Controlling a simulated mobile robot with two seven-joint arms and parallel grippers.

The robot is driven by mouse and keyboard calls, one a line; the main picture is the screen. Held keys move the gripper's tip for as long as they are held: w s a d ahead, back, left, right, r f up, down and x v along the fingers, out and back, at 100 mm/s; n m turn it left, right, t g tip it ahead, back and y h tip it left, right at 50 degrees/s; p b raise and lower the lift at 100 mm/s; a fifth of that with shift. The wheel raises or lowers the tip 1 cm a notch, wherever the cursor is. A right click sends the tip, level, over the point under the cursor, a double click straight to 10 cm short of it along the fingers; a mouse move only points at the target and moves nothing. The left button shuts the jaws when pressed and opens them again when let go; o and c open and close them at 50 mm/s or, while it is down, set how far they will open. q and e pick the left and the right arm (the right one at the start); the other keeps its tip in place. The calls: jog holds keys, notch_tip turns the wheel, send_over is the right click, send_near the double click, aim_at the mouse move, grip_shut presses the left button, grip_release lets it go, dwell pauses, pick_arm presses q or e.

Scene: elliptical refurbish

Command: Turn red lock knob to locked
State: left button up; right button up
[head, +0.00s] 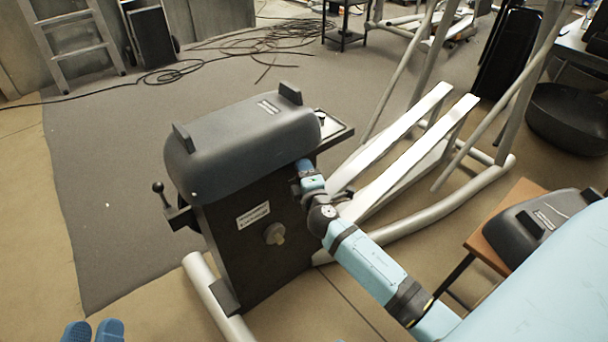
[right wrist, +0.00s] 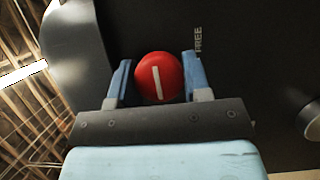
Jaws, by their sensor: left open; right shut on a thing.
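The red lock knob (right wrist: 160,77) shows in the right wrist view on the dark housing. It is round, with a white line that runs nearly upright in the picture. My right gripper (right wrist: 159,80) has its blue fingers on both sides of the knob, shut on it. In the head view my right gripper (head: 304,168) is at the right side of the dark machine body (head: 245,235), and the knob is hidden there. My left gripper (head: 93,331) is open and empty at the bottom left edge, apart from the machine.
The label "FREE" (right wrist: 198,40) is printed above and right of the knob. A lever with a ball (head: 159,188) sticks out at the machine's left. A wooden table (head: 503,215) with a dark cover (head: 535,225) stands at right. Grey mat (head: 110,150) at left is mostly clear.

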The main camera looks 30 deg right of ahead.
dwell(0.3)
jog(key=o, duration=0.9)
jog(key=v, duration=1.3)
jog(key=shift+s, duration=0.35)
jog(key=shift+a, duration=0.15)
